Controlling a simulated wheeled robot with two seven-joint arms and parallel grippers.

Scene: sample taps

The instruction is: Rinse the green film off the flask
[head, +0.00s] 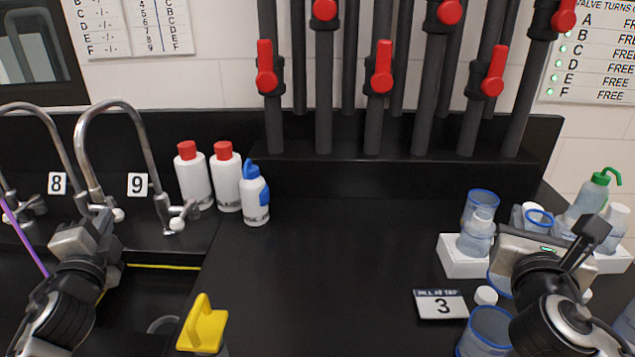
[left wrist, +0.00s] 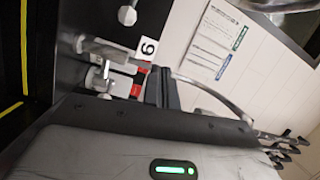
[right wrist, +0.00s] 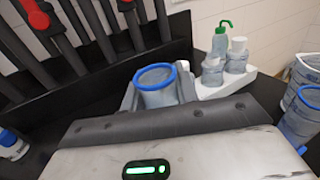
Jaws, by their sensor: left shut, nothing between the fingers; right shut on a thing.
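My right gripper (right wrist: 157,100) is shut on a clear vessel with a blue rim (right wrist: 155,88). In the head view the rim (head: 540,219) shows just behind the hand, at the right above the counter. I see no green film on it; much of its wall is hidden. My left gripper (left wrist: 163,88) is shut and empty near the tap labelled 9 (head: 138,185). In the head view its hand covers its fingertips. I cannot make out a flask with green film. A round clear rim (head: 163,325) shows low in the dark sink (head: 130,300).
White bottles (head: 194,177) and a blue-capped bottle (head: 254,197) stand beside the tap. A yellow-topped item (head: 204,328) is at the front. The middle counter is clear.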

